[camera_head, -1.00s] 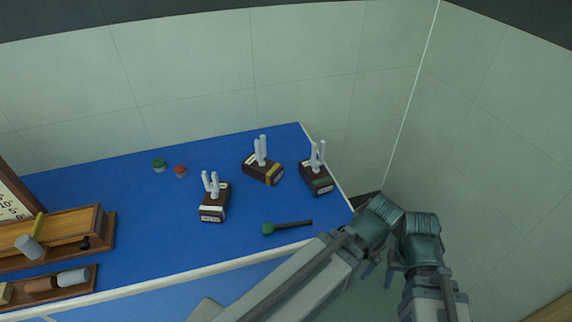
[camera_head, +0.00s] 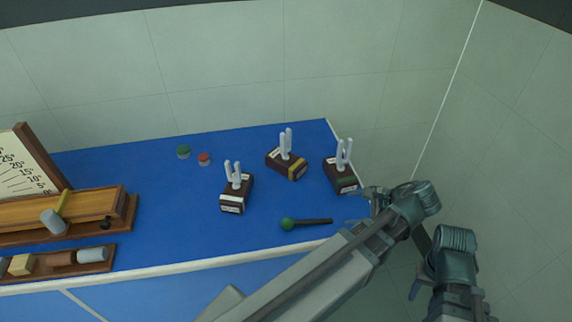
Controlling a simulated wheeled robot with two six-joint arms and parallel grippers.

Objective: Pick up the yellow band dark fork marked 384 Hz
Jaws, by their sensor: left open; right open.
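The yellow-band fork (camera_head: 288,164) has two pale upright prongs on a dark brown block. It stands on the blue bench toward the back, between two similar forks; its frequency mark is too small to read. My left gripper (camera_head: 361,205) is open and empty at the bench's right edge, right of and nearer than the yellow-band fork, close to the green-band fork (camera_head: 341,177). My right gripper (camera_head: 413,289) is open, low and off the bench's right side, partly hidden by its arm.
A white-band fork (camera_head: 236,196) stands front left of the yellow-band one. A green-headed mallet (camera_head: 305,223) lies near the front edge. Green (camera_head: 184,152) and red (camera_head: 204,159) small caps sit behind. Wooden apparatus (camera_head: 75,210) fills the left; walls rise behind and right.

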